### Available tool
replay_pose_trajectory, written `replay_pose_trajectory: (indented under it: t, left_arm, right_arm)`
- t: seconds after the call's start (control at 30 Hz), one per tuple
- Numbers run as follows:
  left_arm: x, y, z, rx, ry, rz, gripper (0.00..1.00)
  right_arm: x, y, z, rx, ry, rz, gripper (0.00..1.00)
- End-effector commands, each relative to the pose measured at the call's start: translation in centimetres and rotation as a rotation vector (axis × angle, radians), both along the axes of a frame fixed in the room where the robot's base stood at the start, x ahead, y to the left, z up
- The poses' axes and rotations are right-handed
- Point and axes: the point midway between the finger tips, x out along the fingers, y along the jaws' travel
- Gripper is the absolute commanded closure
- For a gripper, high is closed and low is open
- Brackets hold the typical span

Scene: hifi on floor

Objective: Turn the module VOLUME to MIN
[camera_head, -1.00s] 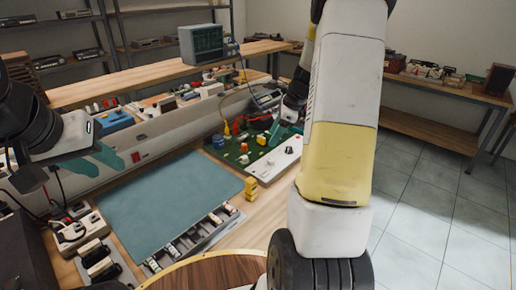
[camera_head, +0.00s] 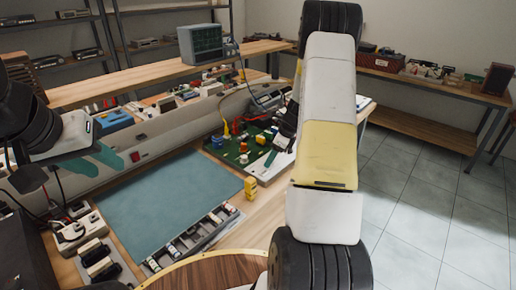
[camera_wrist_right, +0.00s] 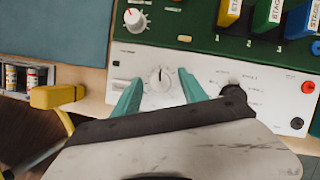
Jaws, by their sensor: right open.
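A white module panel (camera_wrist_right: 125,60) with small printed labels, too small to read, fills the middle of the right wrist view. A round white knob (camera_wrist_right: 160,79) with a pointer mark sits on it. My right gripper (camera_wrist_right: 160,90) is open, with one teal finger on each side of this knob; I cannot tell whether they touch it.
A green board (camera_head: 228,153) adjoins the panel and carries another white knob (camera_wrist_right: 135,20) and coloured blocks. A dark knob (camera_wrist_right: 232,92) is right of the fingers. A yellow block (camera_head: 251,189) stands near the blue-green mat (camera_head: 165,200), which is clear.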

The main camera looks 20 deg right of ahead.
Motion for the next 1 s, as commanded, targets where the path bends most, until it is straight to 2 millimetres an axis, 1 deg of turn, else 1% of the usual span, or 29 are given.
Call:
replay_pose_trajectory:
  t: [0.17,0.2,0.27,0.3,0.37,0.4,0.43,0.77,1.0]
  left_arm:
    - [0.0,0.0,0.0,0.0,0.0,0.0,0.64]
    - [0.0,0.0,0.0,0.0,0.0,0.0,0.64]
    - [0.0,0.0,0.0,0.0,0.0,0.0,0.64]
    - [0.0,0.0,0.0,0.0,0.0,0.0,0.64]
    - [0.0,0.0,0.0,0.0,0.0,0.0,0.64]
    - [0.0,0.0,0.0,0.0,0.0,0.0,0.64]
    - [0.0,0.0,0.0,0.0,0.0,0.0,0.64]
    - [0.0,0.0,0.0,0.0,0.0,0.0,0.64]
    - [0.0,0.0,0.0,0.0,0.0,0.0,0.64]
  right_arm:
    - [0.01,-0.02,0.02,-0.001,-0.001,0.0,0.5]
    - [0.01,-0.02,0.03,-0.001,-0.001,0.0,0.57]
    - [0.0,-0.03,0.02,-0.001,-0.001,0.0,0.69]
    - [0.0,-0.03,0.03,-0.001,-0.001,0.0,0.77]
    - [0.0,-0.03,0.03,-0.001,-0.001,0.0,0.89]
    - [0.0,-0.03,0.03,-0.001,-0.001,0.0,0.97]
    - [0.0,-0.03,0.04,-0.001,-0.001,0.0,1.0]
    - [0.02,-0.09,0.04,-0.002,0.0,0.032,1.0]
    - [0.1,-0.17,0.02,-0.002,-0.001,0.161,1.0]
